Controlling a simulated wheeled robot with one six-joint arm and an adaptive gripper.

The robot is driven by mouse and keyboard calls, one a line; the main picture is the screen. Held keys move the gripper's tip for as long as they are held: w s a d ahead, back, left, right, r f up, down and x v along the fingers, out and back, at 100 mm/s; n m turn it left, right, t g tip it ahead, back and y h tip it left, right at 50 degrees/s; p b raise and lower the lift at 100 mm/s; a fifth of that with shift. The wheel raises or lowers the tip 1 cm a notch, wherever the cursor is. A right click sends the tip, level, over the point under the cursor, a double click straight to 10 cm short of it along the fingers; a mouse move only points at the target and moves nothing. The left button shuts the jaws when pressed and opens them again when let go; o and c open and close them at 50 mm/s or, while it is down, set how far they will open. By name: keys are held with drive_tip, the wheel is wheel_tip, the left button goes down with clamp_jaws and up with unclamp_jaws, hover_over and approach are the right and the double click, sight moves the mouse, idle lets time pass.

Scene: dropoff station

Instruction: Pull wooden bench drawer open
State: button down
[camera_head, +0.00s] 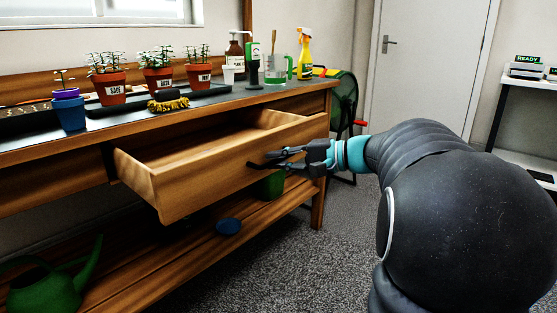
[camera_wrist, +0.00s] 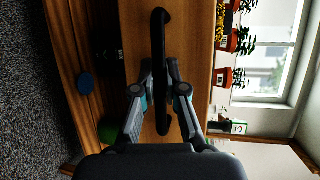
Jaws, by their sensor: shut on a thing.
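The wooden bench drawer (camera_head: 205,172) stands well out from the bench, and its inside shows empty where visible. My gripper (camera_head: 272,160) is at the drawer's front, to the right of its middle. In the wrist view the drawer front (camera_wrist: 190,30) fills the middle, with a black bar handle (camera_wrist: 160,50) on it. My gripper's fingers (camera_wrist: 162,85) are shut on this handle, one on each side.
Potted plants (camera_head: 111,88), a yellow spray bottle (camera_head: 304,58) and other items stand on the bench top. A green watering can (camera_head: 50,285) and a blue disc-like thing (camera_head: 228,227) are on the lower shelf. Grey carpet (camera_head: 270,270) in front is clear.

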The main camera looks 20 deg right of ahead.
drive_tip(key=c, duration=1.2)
unclamp_jaws()
drive_tip(key=v, duration=1.2)
drive_tip(key=shift+w, duration=0.1)
